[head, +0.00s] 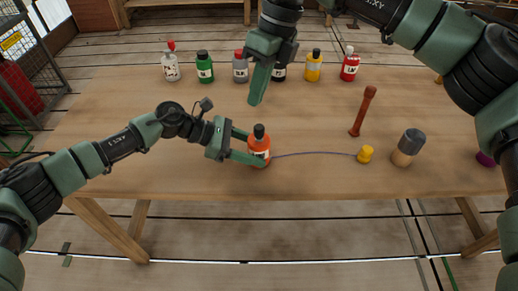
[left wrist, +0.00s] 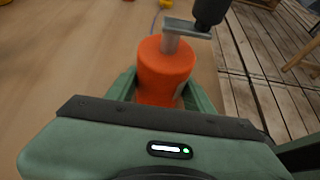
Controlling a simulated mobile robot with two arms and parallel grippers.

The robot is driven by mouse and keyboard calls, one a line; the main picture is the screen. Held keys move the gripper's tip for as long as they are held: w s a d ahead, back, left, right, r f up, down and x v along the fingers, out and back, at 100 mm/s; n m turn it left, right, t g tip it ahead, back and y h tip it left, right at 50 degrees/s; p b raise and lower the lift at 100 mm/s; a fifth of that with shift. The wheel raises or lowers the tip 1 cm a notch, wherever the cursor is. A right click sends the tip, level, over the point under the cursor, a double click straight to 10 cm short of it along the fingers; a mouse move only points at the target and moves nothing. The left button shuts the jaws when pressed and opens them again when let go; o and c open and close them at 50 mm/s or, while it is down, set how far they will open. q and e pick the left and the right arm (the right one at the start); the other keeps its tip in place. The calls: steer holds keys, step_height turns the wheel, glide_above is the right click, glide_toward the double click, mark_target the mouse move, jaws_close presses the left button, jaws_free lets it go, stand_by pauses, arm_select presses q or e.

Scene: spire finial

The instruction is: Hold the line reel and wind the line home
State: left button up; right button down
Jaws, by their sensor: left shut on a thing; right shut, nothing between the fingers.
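The orange line reel (head: 260,146) stands upright near the front of the table. In the left wrist view the reel (left wrist: 165,68) shows a grey crank arm (left wrist: 184,27) on top with a black knob (left wrist: 209,12). A thin purple line (head: 315,153) runs from the reel along the table to a small yellow weight (head: 365,154) at the right. My left gripper (head: 249,147) is shut on the reel, one finger on each side. My right gripper (head: 258,90) is shut and empty, above the table behind the reel.
Several bottles stand in a back row, including a green one (head: 204,67) and a red one (head: 350,64). A brown-red handled tool (head: 363,111) and a grey-and-tan cylinder (head: 408,147) stand to the right. The wooden table (head: 315,182) is clear around the line.

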steer(key=w+d+t+h, duration=0.1)
steer(key=d+h, duration=0.2)
steer(key=d, duration=0.1)
glide_toward(269, 142)
steer(key=shift+w+d+f, duration=0.15)
steer(key=shift+d+f, duration=0.35)
steer(key=shift+d, duration=0.15)
steer(key=shift+f, duration=0.15)
stand_by(1.6)
steer(key=shift+f, duration=1.35)
steer(key=shift+a, duration=0.15)
steer(key=shift+s+a, duration=0.3)
steer(key=shift+a, duration=0.15)
